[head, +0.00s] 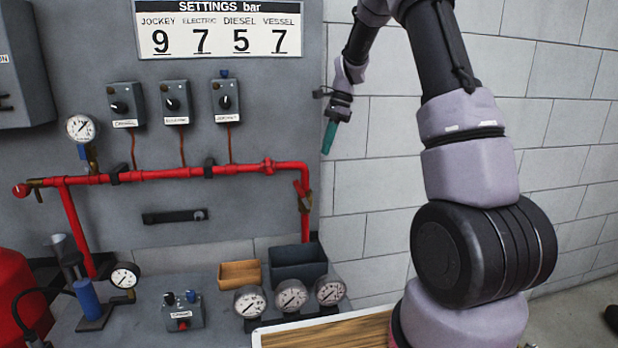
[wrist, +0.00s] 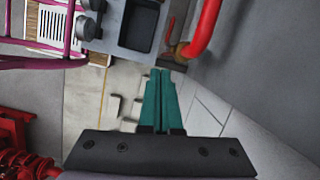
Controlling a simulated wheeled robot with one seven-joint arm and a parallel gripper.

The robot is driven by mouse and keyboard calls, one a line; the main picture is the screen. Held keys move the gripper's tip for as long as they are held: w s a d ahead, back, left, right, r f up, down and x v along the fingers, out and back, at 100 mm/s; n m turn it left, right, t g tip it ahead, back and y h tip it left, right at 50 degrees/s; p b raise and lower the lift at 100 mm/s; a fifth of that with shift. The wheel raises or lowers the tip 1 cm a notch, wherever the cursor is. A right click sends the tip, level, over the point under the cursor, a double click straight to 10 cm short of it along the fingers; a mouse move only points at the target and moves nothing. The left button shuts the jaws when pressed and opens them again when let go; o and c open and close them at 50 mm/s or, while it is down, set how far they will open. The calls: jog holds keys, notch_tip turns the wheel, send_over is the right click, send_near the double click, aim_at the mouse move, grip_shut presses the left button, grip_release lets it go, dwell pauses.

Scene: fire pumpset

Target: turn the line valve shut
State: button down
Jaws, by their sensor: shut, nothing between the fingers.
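A red pipe (head: 190,172) runs across the grey panel and drops at its right end. A small red lever (head: 302,190) sits slantwise on that drop. A red knob with a brass fitting (head: 22,189) is at the pipe's left end. I cannot tell for sure which one is the line valve. My gripper (head: 329,138) has teal fingers pointing down, beside the panel's right edge, above and right of the lever and apart from it. In the wrist view the fingers (wrist: 161,75) are together and empty.
Three switch boxes (head: 173,103) hang above the pipe. Below, the bench holds a dark bin (head: 298,262), a wooden tray (head: 240,274), several gauges (head: 291,296) and a small control box (head: 183,313). The white block wall (head: 375,200) right of the panel is bare.

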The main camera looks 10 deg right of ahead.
jog(key=d+m, duration=0.2)
send_over(302, 194)
jog(key=d, duration=0.2)
jog(key=shift+t+y, duration=0.3)
jog(key=shift+y, duration=0.1)
jog(key=shift+w+a+f, duration=0.1)
jog(key=shift+w+f, duration=0.05)
jog(key=shift+f, duration=4.9)
jog(key=shift+a+f+h, duration=0.2)
jog(key=shift+a+h, duration=1.2)
jog(key=shift+a, duration=0.1)
jog(key=shift+a+f, duration=0.45)
jog(key=shift+a, duration=0.25)
jog(key=shift+a+f, duration=0.45)
jog(key=shift+a, duration=0.25)
jog(key=shift+a+f, duration=0.45)
jog(key=shift+a, duration=0.25)
